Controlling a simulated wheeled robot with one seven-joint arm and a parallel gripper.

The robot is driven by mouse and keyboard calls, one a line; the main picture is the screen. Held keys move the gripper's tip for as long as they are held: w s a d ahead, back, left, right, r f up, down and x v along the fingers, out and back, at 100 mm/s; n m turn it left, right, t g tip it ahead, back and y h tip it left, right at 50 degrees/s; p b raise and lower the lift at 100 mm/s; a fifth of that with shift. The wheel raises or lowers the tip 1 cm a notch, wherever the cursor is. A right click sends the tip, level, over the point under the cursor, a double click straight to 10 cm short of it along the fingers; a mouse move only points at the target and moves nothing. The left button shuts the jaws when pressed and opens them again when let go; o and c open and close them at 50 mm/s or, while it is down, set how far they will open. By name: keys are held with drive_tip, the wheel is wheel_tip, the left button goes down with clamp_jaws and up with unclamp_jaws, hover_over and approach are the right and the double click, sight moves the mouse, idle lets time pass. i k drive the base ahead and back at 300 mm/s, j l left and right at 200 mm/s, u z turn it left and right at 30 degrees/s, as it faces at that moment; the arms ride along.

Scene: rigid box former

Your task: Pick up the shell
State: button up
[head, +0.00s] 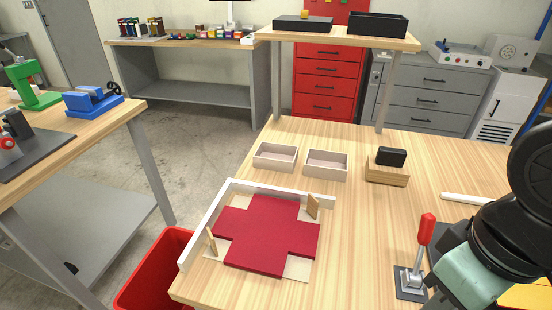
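Two pale open-topped box shells stand side by side near the middle of the wooden table: a left shell (275,164) and a right shell (325,175). They look empty, and a narrow gap separates them. I cannot tell which one the task means. A red cross-shaped sheet (266,232) lies flat in front of them, with a pale sheet under it. My arm shows at the right edge, well to the right of the shells. The fingers of my gripper are not in view.
A white L-shaped rail (207,222) borders the cross, with small wooden upright pieces beside it. A black block (391,157) sits on a wooden holder (387,176) right of the shells. A red-handled lever (427,230) stands near my arm. A white rod (467,198) lies farther right.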

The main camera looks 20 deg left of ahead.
sight(268, 156)
drive_tip(key=j+z, duration=0.15)
drive_tip(key=j, duration=4.55)
